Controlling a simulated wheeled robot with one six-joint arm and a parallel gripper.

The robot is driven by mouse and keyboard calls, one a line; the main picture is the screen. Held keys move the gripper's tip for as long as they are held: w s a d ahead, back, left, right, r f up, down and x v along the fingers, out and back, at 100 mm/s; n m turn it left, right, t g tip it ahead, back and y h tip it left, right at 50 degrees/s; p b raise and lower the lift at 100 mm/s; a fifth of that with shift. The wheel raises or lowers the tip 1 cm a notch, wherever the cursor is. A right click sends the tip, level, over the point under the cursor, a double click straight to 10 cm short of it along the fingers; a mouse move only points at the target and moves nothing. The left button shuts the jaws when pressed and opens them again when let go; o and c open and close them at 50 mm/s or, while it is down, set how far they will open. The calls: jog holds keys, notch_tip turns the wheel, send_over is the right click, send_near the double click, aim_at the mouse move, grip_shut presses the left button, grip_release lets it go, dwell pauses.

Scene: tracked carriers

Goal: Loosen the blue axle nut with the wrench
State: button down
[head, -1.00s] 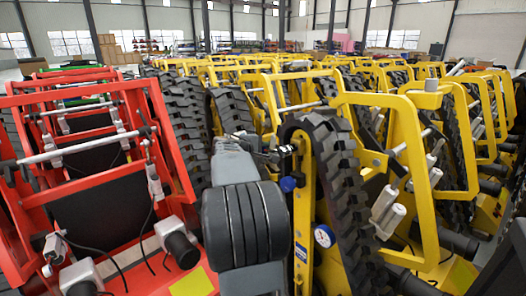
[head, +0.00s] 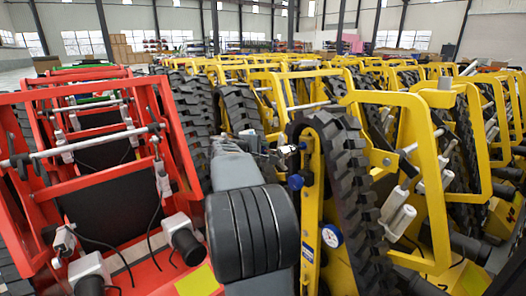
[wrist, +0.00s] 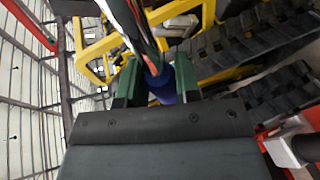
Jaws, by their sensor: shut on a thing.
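The blue axle nut (head: 296,182) is on the yellow carrier's upright plate, beside its black track. My gripper (head: 284,150) is just above and left of the nut in the head view, its jaws small and partly hidden by my grey arm. In the wrist view my green-fingered gripper (wrist: 156,90) is shut on the wrench (wrist: 135,22), a shiny bar that runs up out of the picture. A blue round part (wrist: 161,82) shows behind the bar between the fingers. I cannot tell whether the wrench touches the nut.
A blue-rimmed white dial (head: 332,236) sits lower on the yellow plate. The black track (head: 348,180) rises close on the right. A red carrier (head: 100,190) stands on the left. More yellow carriers crowd behind, leaving little free room.

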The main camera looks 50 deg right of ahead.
jog(key=shift+a, duration=0.15)
jog(key=shift+w+a+r+b, duration=0.1)
jog(key=shift+w+a+b, duration=0.2)
jog(key=shift+a, duration=0.6)
jog(key=shift+w+a+b, duration=0.1)
jog(key=shift+w+a, duration=0.25)
jog(key=shift+a, duration=0.5)
